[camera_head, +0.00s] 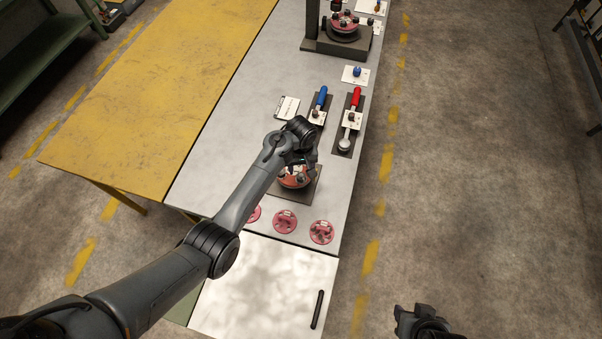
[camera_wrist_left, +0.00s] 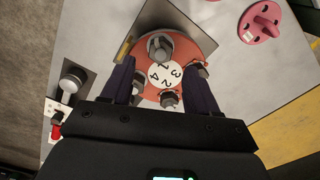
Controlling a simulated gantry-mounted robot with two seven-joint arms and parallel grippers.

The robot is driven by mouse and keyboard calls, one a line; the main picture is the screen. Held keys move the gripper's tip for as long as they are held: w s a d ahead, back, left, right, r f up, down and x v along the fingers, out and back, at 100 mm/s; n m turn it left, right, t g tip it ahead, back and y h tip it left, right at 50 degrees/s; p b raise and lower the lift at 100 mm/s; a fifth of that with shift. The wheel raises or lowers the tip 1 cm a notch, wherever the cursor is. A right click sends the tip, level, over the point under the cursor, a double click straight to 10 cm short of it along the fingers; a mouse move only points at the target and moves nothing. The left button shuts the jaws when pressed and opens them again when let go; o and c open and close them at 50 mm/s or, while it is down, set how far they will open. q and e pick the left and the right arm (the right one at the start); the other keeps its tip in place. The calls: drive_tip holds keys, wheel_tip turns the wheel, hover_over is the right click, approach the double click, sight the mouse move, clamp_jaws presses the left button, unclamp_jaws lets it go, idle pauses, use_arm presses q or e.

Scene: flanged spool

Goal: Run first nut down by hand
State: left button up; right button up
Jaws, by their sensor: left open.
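The red-orange flange (camera_head: 293,182) of the spool sits on a dark square plate (camera_head: 308,194) on the grey bench. In the left wrist view, the flange (camera_wrist_left: 182,37) has a white disc numbered 1 to 4 (camera_wrist_left: 164,74). Several grey nuts or studs stand around it, including one at the far side (camera_wrist_left: 159,47) and one near the palm (camera_wrist_left: 169,99). I cannot tell how far down any nut sits. My left gripper (camera_wrist_left: 160,70) is open above the flange, with fingers either side of the disc. My right gripper (camera_head: 420,318) is at the lower right, away from the bench; its jaws are unclear.
Blue-handled (camera_head: 320,98) and red-handled (camera_head: 356,97) tools lie on holders beyond the spool. A dark stand (camera_head: 337,45) holds another red part at the back. A pale surface (camera_head: 255,290) carries a black bar (camera_head: 318,309).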

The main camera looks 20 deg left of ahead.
sight(301, 176)
use_arm(q)
drive_tip(key=shift+f+b, duration=0.3)
drive_tip(key=shift+f, duration=2.4)
drive_tip(key=c, duration=1)
